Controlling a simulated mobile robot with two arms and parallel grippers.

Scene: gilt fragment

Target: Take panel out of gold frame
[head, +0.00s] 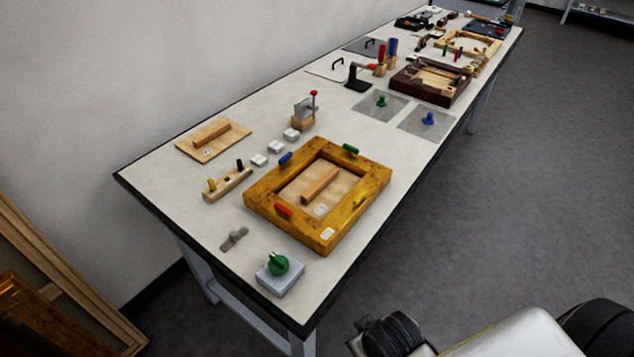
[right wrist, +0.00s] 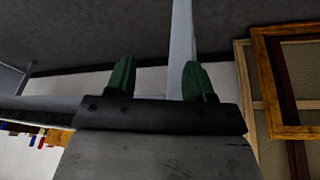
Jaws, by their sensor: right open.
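The gold frame (head: 262,197) lies flat on the near part of the long table. Inside its opening sits a light wooden panel (head: 296,192) with a raised wooden bar handle (head: 320,186) and a small white label. Coloured turn pieces sit on the frame's sides: red (head: 284,211), blue (head: 285,158), green (head: 351,149) and yellow (head: 361,197). My right gripper (right wrist: 155,80) shows in the right wrist view with its green fingers apart and nothing between them, away from the frame. My left gripper is not in view.
A second panel with a bar (head: 213,140), a wooden block with pegs (head: 228,184), a grey metal piece (head: 234,238) and a grey box with green knob (head: 280,273) lie around the frame. A dark frame (head: 430,81) lies farther along. More frames (head: 60,290) lean at lower left.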

